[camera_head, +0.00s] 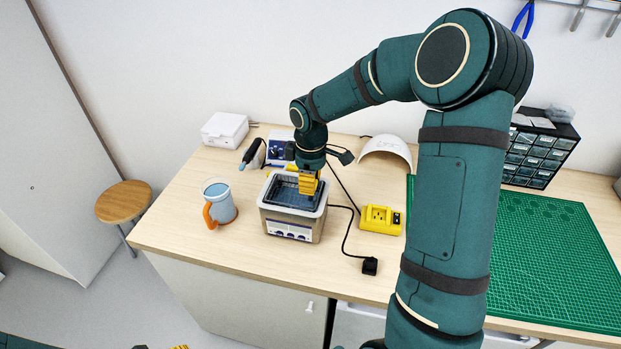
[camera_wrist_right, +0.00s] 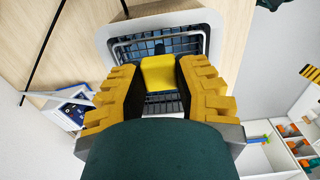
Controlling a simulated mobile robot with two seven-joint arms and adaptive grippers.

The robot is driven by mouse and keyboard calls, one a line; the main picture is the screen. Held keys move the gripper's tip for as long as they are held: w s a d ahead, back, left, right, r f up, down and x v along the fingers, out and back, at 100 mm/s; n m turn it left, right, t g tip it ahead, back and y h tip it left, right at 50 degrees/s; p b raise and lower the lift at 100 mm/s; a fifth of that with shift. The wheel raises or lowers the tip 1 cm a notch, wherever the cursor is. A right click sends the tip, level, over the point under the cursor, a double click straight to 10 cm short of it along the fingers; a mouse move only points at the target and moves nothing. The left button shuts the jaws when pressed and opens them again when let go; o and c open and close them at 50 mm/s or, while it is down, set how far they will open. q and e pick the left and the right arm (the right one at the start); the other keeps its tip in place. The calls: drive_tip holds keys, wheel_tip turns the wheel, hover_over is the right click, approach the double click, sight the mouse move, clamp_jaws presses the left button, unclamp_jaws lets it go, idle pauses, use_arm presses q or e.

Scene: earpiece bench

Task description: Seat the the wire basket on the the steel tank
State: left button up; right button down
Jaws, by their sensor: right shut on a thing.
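The steel tank (camera_head: 290,229) is a box with a pale rim, standing on the bench left of centre. The wire basket (camera_head: 285,194) is dark mesh and shows within the tank's opening; its wire rim (camera_wrist_right: 191,41) also shows there in the wrist view. I cannot tell whether it rests on the tank. My right gripper (camera_head: 308,187) is over the tank's right part, its yellow fingers shut on the basket's yellow grip (camera_wrist_right: 159,73). The fingers hide part of the basket. Only yellow tips of my left gripper (camera_head: 180,347) show at the bottom edge.
A blue mug (camera_head: 218,203) with an orange handle stands left of the tank. A yellow socket box (camera_head: 380,219) and a black cable with a plug (camera_head: 370,266) lie to the right. A green cutting mat (camera_head: 545,255) lies farther right. The bench front left is clear.

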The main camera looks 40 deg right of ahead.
sight(310, 199)
drive_tip(key=shift+f+b, duration=1.45)
drive_tip(key=shift+f, duration=0.95)
drive_tip(key=c, duration=0.7)
unclamp_jaws()
drive_tip(key=shift+r, duration=0.15)
wheel_tip(310, 199, up, 12)
drive_tip(key=shift+f, duration=0.1)
